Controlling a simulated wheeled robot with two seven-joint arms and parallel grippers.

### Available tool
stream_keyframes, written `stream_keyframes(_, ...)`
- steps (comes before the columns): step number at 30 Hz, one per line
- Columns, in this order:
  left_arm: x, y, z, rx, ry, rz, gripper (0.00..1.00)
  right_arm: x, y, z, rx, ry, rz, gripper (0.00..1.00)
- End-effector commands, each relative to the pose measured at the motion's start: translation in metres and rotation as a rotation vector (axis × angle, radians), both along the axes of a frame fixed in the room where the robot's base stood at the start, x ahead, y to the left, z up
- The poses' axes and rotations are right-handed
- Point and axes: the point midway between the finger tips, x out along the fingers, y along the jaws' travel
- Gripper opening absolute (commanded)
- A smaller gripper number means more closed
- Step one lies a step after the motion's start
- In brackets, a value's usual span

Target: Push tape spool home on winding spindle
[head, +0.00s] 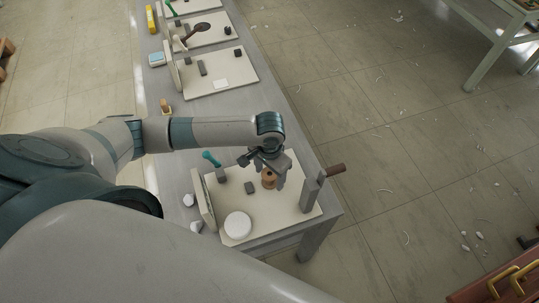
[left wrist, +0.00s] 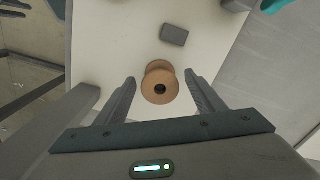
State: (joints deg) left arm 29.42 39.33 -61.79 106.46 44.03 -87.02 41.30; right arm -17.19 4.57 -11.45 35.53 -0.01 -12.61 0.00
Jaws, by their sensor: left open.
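In the left wrist view the spool (left wrist: 151,92) is seen end-on. My left gripper (head: 266,172) is open above it, with its fingertips (left wrist: 160,78) on either side of the spool and a gap on both sides. I cannot make out a spindle under the spool or how far down the spool sits. My right gripper is not in view.
Similar boards (head: 216,76) line the table farther back.

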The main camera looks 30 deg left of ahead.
Motion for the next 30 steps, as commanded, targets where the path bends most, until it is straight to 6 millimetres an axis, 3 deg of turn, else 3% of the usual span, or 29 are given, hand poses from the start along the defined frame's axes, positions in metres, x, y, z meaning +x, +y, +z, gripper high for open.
stream_keyframes(8,0.001,0.000,0.006,-0.001,-0.001,0.001,0.63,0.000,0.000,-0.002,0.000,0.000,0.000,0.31)
stream_keyframes(14,0.001,0.000,0.027,-0.002,-0.003,-0.002,0.63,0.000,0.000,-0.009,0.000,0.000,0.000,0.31)
stream_keyframes(30,0.001,0.000,0.132,-0.001,-0.004,-0.001,0.63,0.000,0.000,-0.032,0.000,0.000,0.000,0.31)
